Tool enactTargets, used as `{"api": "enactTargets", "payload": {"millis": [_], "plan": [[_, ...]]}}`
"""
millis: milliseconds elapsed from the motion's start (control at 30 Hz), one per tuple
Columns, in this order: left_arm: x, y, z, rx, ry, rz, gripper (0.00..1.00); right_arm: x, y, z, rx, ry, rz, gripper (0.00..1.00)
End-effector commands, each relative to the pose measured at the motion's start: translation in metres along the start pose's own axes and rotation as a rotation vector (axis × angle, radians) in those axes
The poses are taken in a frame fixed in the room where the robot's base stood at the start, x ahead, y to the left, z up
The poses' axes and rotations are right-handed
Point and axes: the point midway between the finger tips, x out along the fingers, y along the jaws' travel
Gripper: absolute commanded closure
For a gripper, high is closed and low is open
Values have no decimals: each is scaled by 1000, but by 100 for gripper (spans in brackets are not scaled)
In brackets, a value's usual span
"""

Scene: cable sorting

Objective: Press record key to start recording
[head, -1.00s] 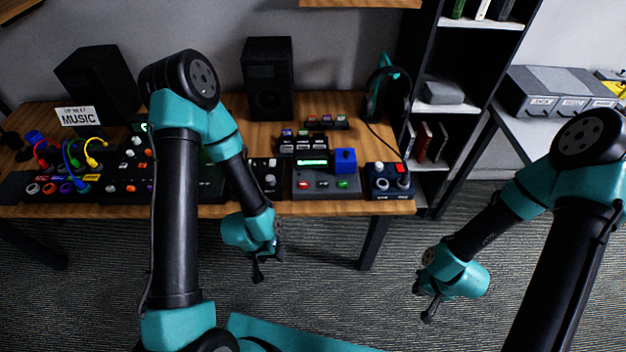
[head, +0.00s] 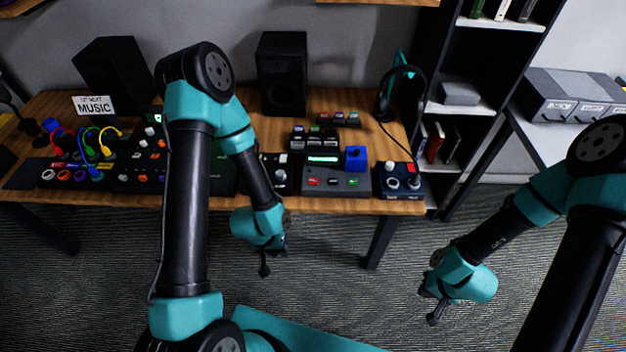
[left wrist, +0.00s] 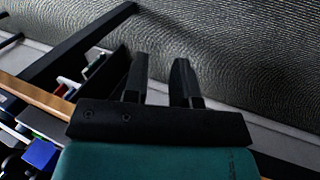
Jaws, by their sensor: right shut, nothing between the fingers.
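A grey recorder unit (head: 337,187) sits on the desk near its front edge. It has a lit green display (head: 322,160), a red key (head: 314,181), a pale key (head: 333,182) and a green key (head: 352,182). The key labels are too small to read. A blue block (head: 356,156) stands at the unit's right back corner. My left gripper (head: 265,262) hangs in front of the desk, left of the unit and apart from it. Its fingers (left wrist: 161,62) are parted and empty in the left wrist view. My right gripper (head: 432,307) is shut and empty, out over the floor.
A dark box with knobs and a red button (head: 397,183) sits right of the unit. Mixers and coloured cables (head: 90,147) fill the desk's left. Speakers (head: 283,75), headphones (head: 403,92) and a bookshelf (head: 460,104) stand behind. Floor before the desk is clear.

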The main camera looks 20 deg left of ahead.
Motion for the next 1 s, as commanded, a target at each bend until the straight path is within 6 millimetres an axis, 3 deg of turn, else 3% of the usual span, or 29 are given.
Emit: {"api": "enactTargets", "payload": {"millis": [267, 1000], "plan": [[0, 0, 0, 0, 0, 0, 100, 0, 0, 0, 0, 0, 0, 100], [0, 0, 0, 0, 0, 0, 100, 0, 0, 0, 0, 0, 0, 100]]}}
